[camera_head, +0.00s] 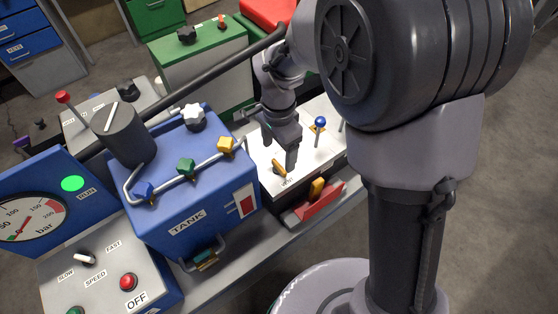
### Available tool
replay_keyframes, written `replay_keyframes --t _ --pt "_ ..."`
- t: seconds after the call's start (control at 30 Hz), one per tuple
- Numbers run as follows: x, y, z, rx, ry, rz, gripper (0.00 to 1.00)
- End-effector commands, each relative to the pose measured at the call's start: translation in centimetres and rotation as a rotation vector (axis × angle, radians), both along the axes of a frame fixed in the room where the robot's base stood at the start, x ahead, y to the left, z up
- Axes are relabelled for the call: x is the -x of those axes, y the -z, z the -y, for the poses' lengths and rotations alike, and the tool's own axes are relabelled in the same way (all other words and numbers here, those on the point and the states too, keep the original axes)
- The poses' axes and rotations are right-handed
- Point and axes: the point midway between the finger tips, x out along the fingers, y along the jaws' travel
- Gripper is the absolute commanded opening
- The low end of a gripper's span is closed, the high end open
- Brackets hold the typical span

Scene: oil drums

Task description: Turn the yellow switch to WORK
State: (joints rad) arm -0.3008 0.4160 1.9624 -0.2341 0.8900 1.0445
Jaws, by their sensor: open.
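A small yellow switch (279,169) sits on the white top of a low box, right of the blue tank. Lettering beside it is too small to read, so I cannot tell which setting it points to. My gripper (291,166) points down just above and to the right of this switch. It is open with nothing seen between its fingers; I cannot tell whether it touches the switch. A larger yellow handle (317,188) stands on a red base in front of the white top.
The blue tank (188,215) with coloured valve knobs stands left of my gripper. A blue-knobbed lever (320,123) rises to the right on the white top. A dark pipe (190,92) crosses behind. A control panel (95,270) with a red button is at lower left.

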Motion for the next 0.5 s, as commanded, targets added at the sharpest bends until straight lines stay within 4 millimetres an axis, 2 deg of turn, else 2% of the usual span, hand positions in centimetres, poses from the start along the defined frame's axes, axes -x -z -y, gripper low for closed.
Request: replay_keyframes --t 0.03,0.2,0.33,0.5 --pt "0.1 1.8 0.0 0.000 -0.001 -0.002 0.76" --pt "0.0 4.9 0.0 0.001 -0.001 -0.001 0.76" --pt "0.0 5.7 0.0 -0.001 -0.001 0.001 0.76" --pt "0.0 5.8 0.0 -0.001 -0.001 0.001 0.76"
